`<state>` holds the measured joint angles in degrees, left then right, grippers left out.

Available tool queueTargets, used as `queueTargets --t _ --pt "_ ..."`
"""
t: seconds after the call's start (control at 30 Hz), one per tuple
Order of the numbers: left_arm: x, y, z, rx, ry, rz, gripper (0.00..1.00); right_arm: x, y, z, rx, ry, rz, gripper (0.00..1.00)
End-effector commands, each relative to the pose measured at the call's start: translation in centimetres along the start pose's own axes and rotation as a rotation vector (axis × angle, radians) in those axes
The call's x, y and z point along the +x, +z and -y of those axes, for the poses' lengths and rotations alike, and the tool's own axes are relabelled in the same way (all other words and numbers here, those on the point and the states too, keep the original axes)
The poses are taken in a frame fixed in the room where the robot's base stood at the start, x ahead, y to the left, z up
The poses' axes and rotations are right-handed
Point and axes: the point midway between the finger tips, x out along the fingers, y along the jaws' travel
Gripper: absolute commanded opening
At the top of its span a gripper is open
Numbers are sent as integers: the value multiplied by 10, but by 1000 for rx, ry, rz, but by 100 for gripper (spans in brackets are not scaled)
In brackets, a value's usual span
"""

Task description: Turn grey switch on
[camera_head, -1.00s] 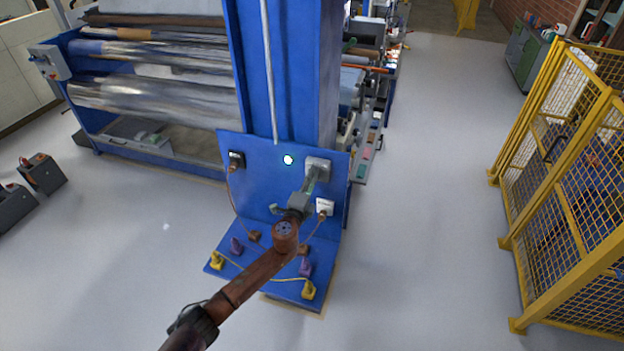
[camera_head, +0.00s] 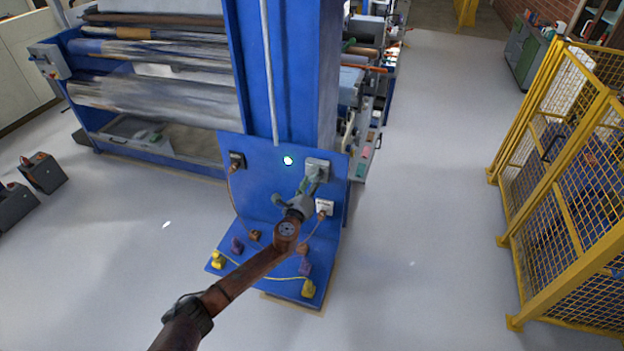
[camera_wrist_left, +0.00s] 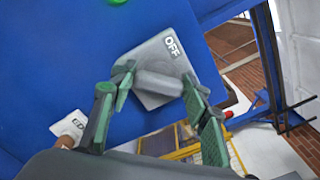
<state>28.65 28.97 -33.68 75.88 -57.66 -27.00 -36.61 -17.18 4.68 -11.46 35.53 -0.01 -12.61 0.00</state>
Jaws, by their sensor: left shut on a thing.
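The grey switch (camera_head: 318,166) sits at the upper right of the upright blue panel. In the left wrist view, its grey plate (camera_wrist_left: 182,58) bears the word OFF, and a blocky grey knob (camera_wrist_left: 160,82) stands out from it. My left gripper (camera_head: 311,184) reaches the switch from the front. In the wrist view, its green-padded fingers (camera_wrist_left: 157,84) lie on both sides of the knob, shut on it. The hand is rolled at a slant. My right gripper is not in view.
A lit green-white round light (camera_head: 288,160) is left of the switch. A dark socket (camera_head: 237,160) and a white socket (camera_head: 325,207) hold cables. Yellow and purple plugs lie on the blue base (camera_head: 272,283). A yellow mesh fence (camera_head: 555,200) stands right; the floor between is clear.

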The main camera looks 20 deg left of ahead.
Motion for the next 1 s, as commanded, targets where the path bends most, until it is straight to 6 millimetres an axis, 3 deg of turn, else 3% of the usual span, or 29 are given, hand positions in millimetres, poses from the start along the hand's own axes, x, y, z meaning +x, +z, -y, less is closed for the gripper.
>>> queueTargets --t 0.5,0.53,0.8,1.0 --pt "-1 -3 -1 22 1 -4 19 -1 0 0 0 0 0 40" --pt "-1 -3 -1 22 1 -4 44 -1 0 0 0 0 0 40" --pt "0 -1 -1 20 1 -2 61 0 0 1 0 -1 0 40" --pt "0 -1 0 19 1 -1 61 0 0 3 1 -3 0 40"
